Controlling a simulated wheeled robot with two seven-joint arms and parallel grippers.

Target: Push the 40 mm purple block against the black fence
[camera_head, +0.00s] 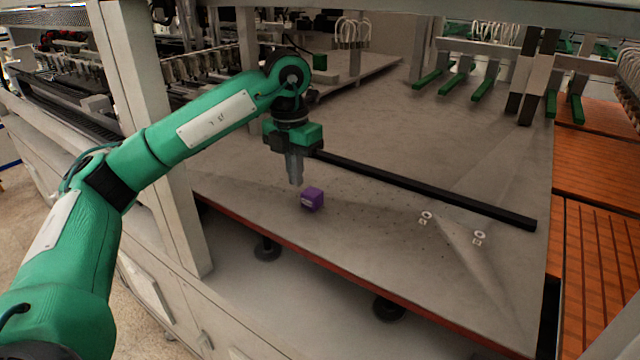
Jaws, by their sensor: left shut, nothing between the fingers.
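The purple block (312,199) sits on the grey table (400,145), near its front left edge. The black fence (430,190) is a long low bar on the table. It runs from behind the block toward the right, and a gap of bare table shows between block and fence. My left gripper (296,182) points down, just behind and slightly left of the block in the picture. Its fingers are shut and empty. I cannot tell whether the fingertips touch the block. The fence's left end is partly hidden by my left gripper. My right gripper is not in view.
Two small white ring-topped fittings (426,217) (479,236) stand on the table in front of the fence. A grey gantry post (150,120) rises at the left. Green bars (456,78) hang at the back. Orange slatted panels (596,240) lie at the right.

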